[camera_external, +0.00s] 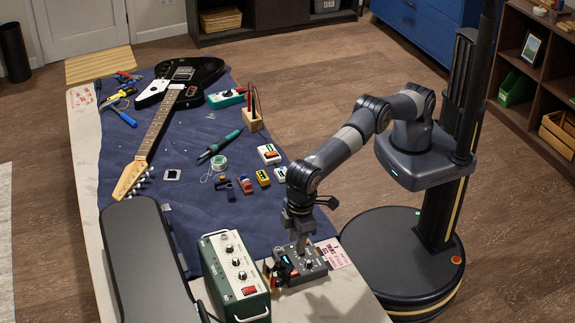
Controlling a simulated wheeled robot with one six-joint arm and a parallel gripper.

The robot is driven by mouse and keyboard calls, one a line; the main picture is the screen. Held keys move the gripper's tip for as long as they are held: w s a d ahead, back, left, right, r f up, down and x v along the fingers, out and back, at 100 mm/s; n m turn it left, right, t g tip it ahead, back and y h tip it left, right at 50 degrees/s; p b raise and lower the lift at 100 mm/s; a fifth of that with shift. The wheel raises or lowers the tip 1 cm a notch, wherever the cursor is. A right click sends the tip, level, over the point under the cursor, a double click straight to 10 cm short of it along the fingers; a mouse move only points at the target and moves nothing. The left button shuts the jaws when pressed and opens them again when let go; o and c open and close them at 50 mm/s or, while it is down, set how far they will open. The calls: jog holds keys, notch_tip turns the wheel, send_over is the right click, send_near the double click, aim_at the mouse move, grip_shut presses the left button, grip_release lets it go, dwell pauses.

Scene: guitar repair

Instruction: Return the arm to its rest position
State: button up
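My gripper (299,241) points down over the dark grey box with knobs (313,266) at the near right end of the workbench. Its fingers are close above or at the top of this box. I cannot tell whether they touch it or whether they are open or shut. My arm reaches from my column on the right, bent down and left over the bench.
A green amplifier (237,276) stands left of the box, and a black case (146,262) lies farther left. An electric guitar (162,124), soldering iron (219,146) and several small boxes lie on the blue mat (205,219). Open floor lies behind the bench.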

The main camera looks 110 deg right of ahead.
aim_at(294, 273)
jog(key=shift+f, duration=0.1)
jog(key=f, duration=1)
jog(key=shift+w+f+p, duration=0.35)
jog(key=shift+f, duration=0.05)
jog(key=shift+r, duration=0.1)
jog(key=shift+b, duration=0.3)
jog(key=shift+p, duration=0.35)
notch_tip(294, 273, up, 11)
notch_tip(294, 273, down, 11)
jog(key=shift+r, duration=0.15)
jog(key=shift+f, duration=0.2)
jog(key=shift+s+t+b, duration=0.1)
jog(key=shift+t+b, duration=0.2)
jog(key=shift+b, duration=0.2)
